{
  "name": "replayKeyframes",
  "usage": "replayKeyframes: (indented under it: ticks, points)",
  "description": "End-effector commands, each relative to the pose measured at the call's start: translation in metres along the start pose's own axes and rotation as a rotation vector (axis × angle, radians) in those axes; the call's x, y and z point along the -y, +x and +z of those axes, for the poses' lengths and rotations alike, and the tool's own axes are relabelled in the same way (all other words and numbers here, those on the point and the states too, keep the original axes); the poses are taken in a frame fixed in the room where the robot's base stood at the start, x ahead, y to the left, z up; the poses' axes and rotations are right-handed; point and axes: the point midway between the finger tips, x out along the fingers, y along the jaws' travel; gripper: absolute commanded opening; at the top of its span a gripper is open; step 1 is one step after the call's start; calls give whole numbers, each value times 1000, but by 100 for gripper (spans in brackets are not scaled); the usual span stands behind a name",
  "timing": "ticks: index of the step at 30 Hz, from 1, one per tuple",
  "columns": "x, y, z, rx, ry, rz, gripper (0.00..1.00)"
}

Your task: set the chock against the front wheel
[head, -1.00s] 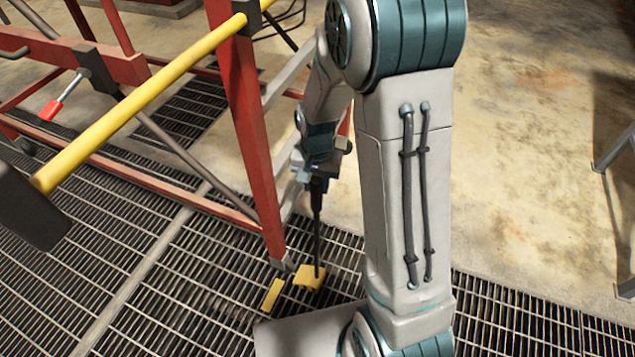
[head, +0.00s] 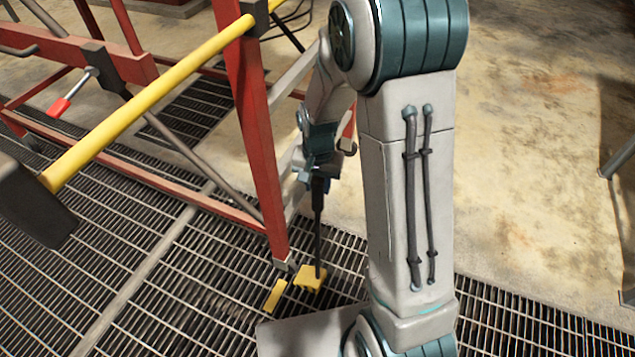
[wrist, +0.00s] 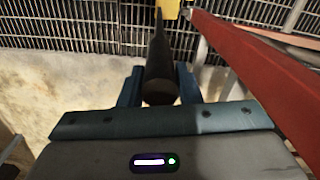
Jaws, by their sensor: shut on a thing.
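The chock (head: 311,278) is a yellow block at the foot of a long dark upright rod (head: 318,235). My gripper (head: 319,186) is shut on the upper part of this rod, well above the block. In the wrist view the rod runs away between my jaws (wrist: 160,88), with part of the yellow block (wrist: 168,8) at the top edge. The block is at the grating, just right of the red stand leg's foot. A small dark wheel (head: 286,266) shows there, partly hidden. I cannot tell whether block and wheel touch.
A flat yellow piece (head: 275,295) lies on the grating (head: 180,290), left of the chock. The red stand leg (head: 258,150) rises close beside my gripper. A yellow bar (head: 140,105) crosses the left side. Bare concrete floor (head: 530,150) is open at right.

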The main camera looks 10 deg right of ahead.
Motion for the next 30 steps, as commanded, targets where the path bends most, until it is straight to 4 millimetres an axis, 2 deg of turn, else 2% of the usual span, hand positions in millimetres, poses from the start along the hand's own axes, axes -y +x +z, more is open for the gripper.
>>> replayKeyframes:
  ticks: [6, 7, 9, 16, 20, 23, 30]
  points:
    - [1, 0, -2, -6, 0, -4, 0]
    - [1, -1, -2, -6, 0, -4, 39]
    - [1, -1, -2, -5, 0, -3, 56]
    - [-1, 4, 1, 4, 0, 2, 56]
    - [0, -2, 0, 1, 0, 1, 56]
    - [0, -17, 0, -2, 0, -1, 56]
    - [1, -72, -1, -6, 0, -3, 56]
